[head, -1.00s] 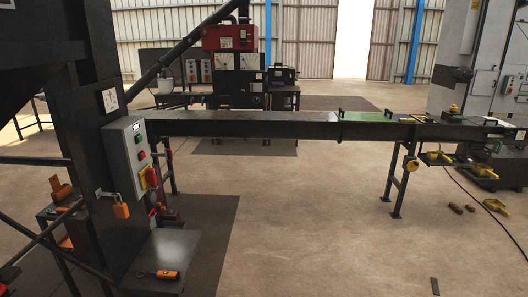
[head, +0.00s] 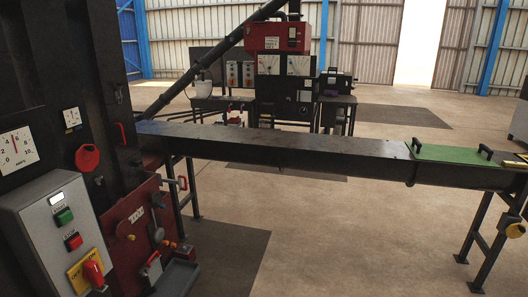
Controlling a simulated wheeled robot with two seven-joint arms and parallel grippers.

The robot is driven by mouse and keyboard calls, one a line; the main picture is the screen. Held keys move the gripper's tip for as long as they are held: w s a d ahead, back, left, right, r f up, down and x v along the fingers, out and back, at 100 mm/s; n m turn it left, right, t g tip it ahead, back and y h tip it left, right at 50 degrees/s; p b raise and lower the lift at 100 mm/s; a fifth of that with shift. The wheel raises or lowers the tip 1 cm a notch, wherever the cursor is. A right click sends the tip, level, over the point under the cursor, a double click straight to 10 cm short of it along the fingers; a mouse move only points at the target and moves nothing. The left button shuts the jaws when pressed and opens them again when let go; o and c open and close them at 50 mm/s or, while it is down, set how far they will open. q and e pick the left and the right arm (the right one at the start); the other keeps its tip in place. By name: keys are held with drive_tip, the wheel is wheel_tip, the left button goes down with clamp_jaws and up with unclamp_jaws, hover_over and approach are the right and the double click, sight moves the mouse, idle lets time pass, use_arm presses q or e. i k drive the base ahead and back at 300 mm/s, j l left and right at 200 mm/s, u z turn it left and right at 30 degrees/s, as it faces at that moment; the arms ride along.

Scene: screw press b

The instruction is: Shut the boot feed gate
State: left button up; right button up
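No part labelled as the boot feed gate can be read. A dark upright machine housing (head: 60,100) fills the left of the head view. At its foot is a red boot-like panel (head: 128,228) with knobs, a lettered plate and a small red-and-white handle (head: 152,268). Neither of my grippers is in view.
A grey control box (head: 55,235) with green and red buttons and a red switch on yellow stands close at lower left. The trough, with a green cover (head: 455,152), spans the view to the right. A red-topped machine (head: 282,65) stands behind. The floor in front is clear.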

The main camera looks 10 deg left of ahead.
sight(147, 174)
drive_tip(key=i+l+u, duration=0.2)
drive_tip(key=i+u, duration=0.2)
drive_tip(key=i+l+u, duration=0.85)
drive_tip(key=i+l, duration=0.1)
